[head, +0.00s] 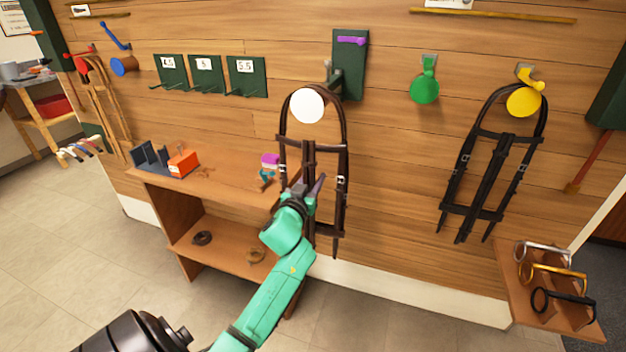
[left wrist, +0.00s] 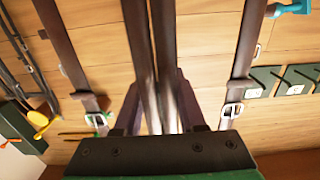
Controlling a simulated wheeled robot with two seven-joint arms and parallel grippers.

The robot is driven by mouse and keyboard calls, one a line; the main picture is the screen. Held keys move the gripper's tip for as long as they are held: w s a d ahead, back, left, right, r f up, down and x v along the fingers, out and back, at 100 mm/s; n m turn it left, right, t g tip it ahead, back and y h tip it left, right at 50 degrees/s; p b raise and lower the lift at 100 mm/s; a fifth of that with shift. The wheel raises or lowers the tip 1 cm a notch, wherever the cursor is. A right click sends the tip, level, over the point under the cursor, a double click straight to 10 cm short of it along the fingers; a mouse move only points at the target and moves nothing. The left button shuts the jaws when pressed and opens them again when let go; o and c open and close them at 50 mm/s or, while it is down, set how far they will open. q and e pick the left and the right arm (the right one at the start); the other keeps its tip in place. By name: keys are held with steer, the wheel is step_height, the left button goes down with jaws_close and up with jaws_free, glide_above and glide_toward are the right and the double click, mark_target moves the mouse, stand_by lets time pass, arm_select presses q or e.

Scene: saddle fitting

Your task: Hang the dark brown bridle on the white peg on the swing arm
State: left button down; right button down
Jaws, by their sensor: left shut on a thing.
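The dark brown bridle (head: 341,190) hangs in front of the wall in the head view. Its crown loop arches around the round white peg (head: 308,105), which is on the swing arm (head: 337,80) of a dark green wall plate. I cannot tell whether the crown rests on the peg or is only held in front of it. My left gripper (head: 306,190) is at the bridle's middle straps. In the left wrist view its fingers (left wrist: 158,100) are shut on the dark central straps (left wrist: 150,45), with buckled side straps on both sides. My right gripper is not in view.
A wooden shelf unit (head: 225,183) with small items stands behind my left arm. A small shelf (head: 545,300) with metal pieces is at lower right.

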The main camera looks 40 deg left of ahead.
arm_select(q)
steer(key=shift+c, duration=2)
jaws_free()
steer(key=shift+r, duration=0.1)
